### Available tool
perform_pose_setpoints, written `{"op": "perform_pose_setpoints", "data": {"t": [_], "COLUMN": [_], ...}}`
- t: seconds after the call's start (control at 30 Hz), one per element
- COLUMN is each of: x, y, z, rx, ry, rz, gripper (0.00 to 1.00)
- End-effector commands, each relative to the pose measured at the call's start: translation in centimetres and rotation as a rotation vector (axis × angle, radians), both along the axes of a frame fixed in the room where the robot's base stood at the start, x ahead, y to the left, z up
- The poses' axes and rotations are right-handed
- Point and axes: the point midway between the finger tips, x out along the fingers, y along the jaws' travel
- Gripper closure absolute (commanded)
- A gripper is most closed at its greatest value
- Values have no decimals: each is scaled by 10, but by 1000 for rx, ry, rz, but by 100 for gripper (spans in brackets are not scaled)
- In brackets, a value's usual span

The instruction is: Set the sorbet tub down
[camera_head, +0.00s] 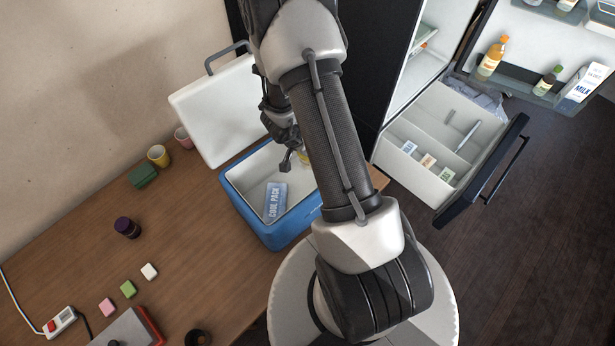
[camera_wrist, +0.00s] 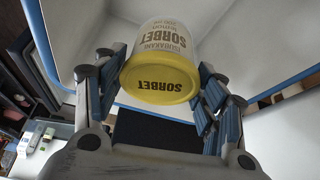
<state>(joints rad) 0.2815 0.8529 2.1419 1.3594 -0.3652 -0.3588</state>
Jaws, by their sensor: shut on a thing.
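The sorbet tub (camera_wrist: 160,72) is white with a yellow lid marked SORBET. In the wrist view it sits between my fingers, which are shut on its sides. In the head view only a small yellow bit of it shows beside my gripper (camera_head: 294,158); my arm hides the rest. My gripper is at the far right part of the open blue cooler box (camera_head: 270,233), around rim height. I cannot tell whether the tub touches the cooler's floor or wall.
An open fridge drawer (camera_head: 415,183) with small boxes is at the right. Cups, a dark jar (camera_head: 127,228) and small blocks are on the wooden table (camera_head: 190,235).

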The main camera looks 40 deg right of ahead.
Motion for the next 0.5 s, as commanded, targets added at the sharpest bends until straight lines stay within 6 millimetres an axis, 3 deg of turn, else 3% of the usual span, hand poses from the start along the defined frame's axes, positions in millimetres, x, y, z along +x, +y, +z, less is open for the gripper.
{"op": "perform_pose_setpoints", "data": {"t": [0.03, 0.2, 0.5], "x": [0, 0, 0], "y": [0, -1, -1], "z": [-22, -61, -85], "rx": [0, -1, -2], "ry": [1, 1, -1], "rz": [1, 1, 0], "gripper": [64, 64, 64]}}
